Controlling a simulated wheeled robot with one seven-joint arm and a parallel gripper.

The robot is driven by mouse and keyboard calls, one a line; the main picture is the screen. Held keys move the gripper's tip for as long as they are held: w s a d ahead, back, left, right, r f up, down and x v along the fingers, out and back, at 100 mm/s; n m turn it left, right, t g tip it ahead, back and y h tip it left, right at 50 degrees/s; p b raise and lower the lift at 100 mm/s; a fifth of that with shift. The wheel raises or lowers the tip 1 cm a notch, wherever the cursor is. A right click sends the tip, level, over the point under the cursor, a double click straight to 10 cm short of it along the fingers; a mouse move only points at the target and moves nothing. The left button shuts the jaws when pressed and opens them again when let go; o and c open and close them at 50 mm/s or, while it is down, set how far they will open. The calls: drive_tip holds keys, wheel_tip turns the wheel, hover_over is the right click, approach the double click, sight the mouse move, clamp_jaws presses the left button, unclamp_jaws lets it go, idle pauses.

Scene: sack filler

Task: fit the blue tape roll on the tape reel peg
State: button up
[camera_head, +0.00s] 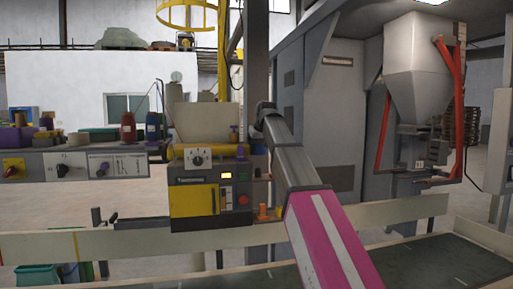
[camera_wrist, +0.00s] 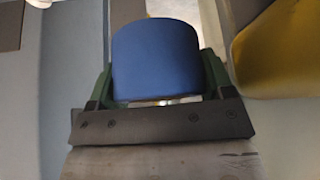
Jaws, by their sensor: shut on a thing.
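The blue tape roll (camera_wrist: 157,58) sits between the two green fingers of my gripper (camera_wrist: 157,76) in the wrist view. The gripper is shut on the roll, with one finger against each side. In the head view my arm reaches forward to the upper right of the yellow and grey machine (camera_head: 208,195). The gripper's fingers and the roll are too small there to make out clearly. I cannot pick out the tape reel peg in either view.
A large yellow rounded part (camera_wrist: 285,50) is close to the right of the roll in the wrist view. A bench (camera_head: 85,163) with bottles and boxes stands at left. A pale rail (camera_head: 395,212) runs along the conveyor (camera_head: 420,262). A grey hopper (camera_head: 415,65) stands at right.

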drive_tip(key=shift+f, duration=2.5)
drive_tip(key=shift+f, duration=0.2)
drive_tip(key=shift+f, duration=2.1)
drive_tip(key=o, duration=0.9)
drive_tip(key=shift+o, duration=0.2)
drive_tip(key=shift+r, duration=0.1)
